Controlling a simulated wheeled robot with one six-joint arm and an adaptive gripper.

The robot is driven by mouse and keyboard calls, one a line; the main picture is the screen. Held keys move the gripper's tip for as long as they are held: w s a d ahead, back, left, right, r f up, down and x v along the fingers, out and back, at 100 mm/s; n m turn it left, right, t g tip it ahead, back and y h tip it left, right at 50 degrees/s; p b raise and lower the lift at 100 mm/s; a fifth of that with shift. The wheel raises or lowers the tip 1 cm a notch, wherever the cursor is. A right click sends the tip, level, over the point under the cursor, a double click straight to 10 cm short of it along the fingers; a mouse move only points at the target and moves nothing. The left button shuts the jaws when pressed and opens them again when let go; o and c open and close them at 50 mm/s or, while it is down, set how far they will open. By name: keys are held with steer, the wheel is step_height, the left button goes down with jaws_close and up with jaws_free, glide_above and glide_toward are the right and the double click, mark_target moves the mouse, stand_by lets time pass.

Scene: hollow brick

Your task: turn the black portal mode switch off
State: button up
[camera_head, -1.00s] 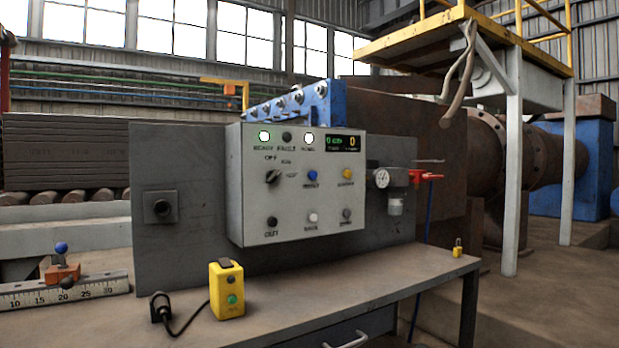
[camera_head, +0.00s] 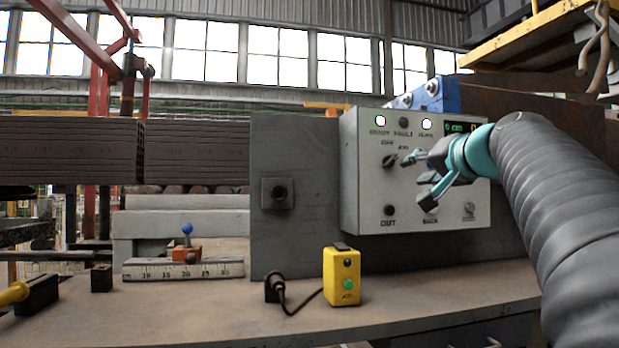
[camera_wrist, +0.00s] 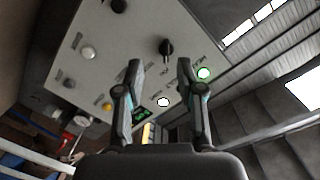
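The black portal mode switch (camera_head: 391,161) is a rotary knob on the front of the light grey control panel (camera_head: 362,190). An OFF label sits just above it; which label its pointer faces is too small to tell. My gripper (camera_head: 418,178) is open and empty in front of the panel, its fingers just right of the switch in the head view. In the wrist view the switch (camera_wrist: 166,48) shows between and beyond the spread fingertips (camera_wrist: 159,64). I cannot see any contact. My gripper partly hides the panel's blue and lower middle buttons in the head view.
On the panel are a green READY lamp (camera_head: 380,120), a white lamp (camera_head: 426,123) and a black lower-left button (camera_head: 389,210). A yellow button box (camera_head: 342,277) with a cable stands on the bench (camera_head: 420,300) below. A ruler (camera_head: 180,270) lies at left.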

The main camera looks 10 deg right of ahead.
mark_target(393, 162)
steer(key=shift+t, duration=0.5)
steer(key=w+r, duration=0.1)
steer(key=w, duration=0.3)
steer(key=w+d+p, duration=0.1)
steer(key=w, duration=0.4)
steer(key=w+r+p, duration=0.1)
steer(key=w, duration=0.3)
steer(key=shift+w+d+r, duration=0.25)
steer(key=shift+w+r, duration=0.05)
steer(key=shift+w, duration=0.1)
steer(key=shift+c, duration=0.2)
jaws_close()
